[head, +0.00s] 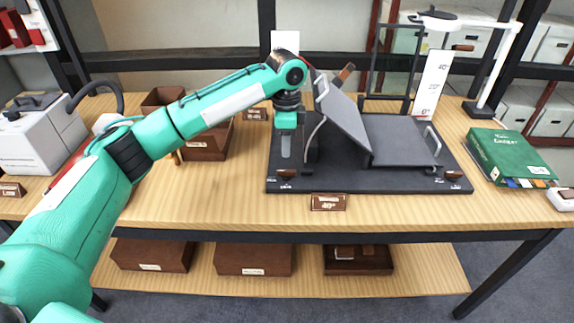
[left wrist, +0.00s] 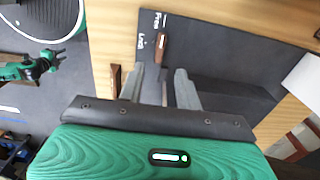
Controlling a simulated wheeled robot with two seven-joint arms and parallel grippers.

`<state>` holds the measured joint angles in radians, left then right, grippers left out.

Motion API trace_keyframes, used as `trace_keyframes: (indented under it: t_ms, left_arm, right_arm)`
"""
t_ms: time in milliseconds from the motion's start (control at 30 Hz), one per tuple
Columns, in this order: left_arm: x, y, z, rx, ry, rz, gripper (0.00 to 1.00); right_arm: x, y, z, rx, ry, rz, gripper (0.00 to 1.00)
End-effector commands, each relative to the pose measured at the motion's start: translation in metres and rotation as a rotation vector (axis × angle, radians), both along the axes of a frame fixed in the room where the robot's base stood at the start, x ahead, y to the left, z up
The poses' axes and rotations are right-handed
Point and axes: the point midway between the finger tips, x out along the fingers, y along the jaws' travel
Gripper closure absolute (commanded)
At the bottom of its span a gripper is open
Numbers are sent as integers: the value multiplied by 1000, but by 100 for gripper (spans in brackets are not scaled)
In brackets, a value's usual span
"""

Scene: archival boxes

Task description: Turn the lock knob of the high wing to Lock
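The dark book cradle (head: 375,186) stands on the table with its left wing (head: 343,125) tilted up high and its right wing (head: 400,140) lying low. A brown lock knob (head: 286,174) sits at the base's front left; it also shows in the left wrist view (left wrist: 161,46), its long side pointing toward the "Free" mark, with "Lock" to its left. My left gripper (head: 286,150) points down above this knob. Its fingers (left wrist: 162,75) are open, apart on either side, nothing between them. My right gripper (left wrist: 52,62) shows small in the left wrist view, seemingly open and empty.
Another brown knob (head: 453,175) is at the base's front right. A brown sign (head: 328,202) reading 40° stands at the table's front. A green book (head: 508,155) lies at right, brown boxes (head: 208,142) behind my left arm. The front table strip is mostly clear.

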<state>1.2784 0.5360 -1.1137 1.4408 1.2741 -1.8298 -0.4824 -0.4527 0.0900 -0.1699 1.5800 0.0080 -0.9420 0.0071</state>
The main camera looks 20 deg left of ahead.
Motion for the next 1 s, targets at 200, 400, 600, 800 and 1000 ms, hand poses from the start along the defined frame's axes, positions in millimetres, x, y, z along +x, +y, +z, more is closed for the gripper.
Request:
trace_keyframes:
  t_ms: [200,400,600,800,1000]
  left_arm:
    - [-1,0,-48,2,2,1,65]
    - [0,0,-76,1,1,1,65]
    - [0,0,-85,1,-1,0,65]
    - [0,0,-86,1,-1,0,65]
    - [0,0,-86,0,-1,0,97]
  right_arm:
    - [1,0,3,0,-1,-1,69]
    - [2,1,4,0,-1,-1,69]
    - [2,0,5,0,-1,-1,69]
    - [2,0,5,0,-1,-1,69]
    - [2,0,5,0,-1,-1,69]
